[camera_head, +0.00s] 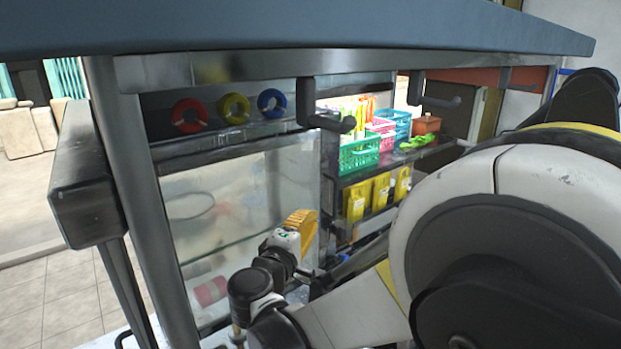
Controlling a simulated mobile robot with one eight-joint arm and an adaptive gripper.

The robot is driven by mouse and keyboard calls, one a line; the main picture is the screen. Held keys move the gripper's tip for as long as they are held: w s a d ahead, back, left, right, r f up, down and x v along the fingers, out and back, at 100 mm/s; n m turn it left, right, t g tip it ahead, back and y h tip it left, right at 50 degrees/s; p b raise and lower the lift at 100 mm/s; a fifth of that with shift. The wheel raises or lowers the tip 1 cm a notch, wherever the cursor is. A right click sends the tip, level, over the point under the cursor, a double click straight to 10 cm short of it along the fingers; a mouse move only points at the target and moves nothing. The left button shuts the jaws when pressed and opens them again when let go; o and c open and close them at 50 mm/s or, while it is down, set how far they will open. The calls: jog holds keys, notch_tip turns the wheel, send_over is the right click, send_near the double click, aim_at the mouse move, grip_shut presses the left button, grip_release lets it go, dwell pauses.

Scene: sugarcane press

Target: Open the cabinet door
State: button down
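The cabinet (225,65) is a metal-framed stand under a dark top. A framed glass door panel (235,215) covers its left part and looks shut, with shelves faintly visible behind it. The right part of the cabinet shows open shelves. My arm reaches in from the lower right, and its end, with my gripper (296,235), is in front of the lower right of the glass. A yellow-orange ribbed piece shows at this end. The fingers are not clear, so I cannot tell whether they are open or touching the door. A door handle is not clearly visible.
Dark brackets (325,108) hang under the top edge. A green basket (359,153) and yellow packets (382,190) stand on the right shelves. A dark box (85,180) juts out at left. Tiled floor (70,295) is clear there.

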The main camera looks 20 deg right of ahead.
aim_at(324, 199)
jog(key=p+x, duration=0.1)
jog(key=x, duration=0.9)
jog(key=shift+a+r, duration=0.15)
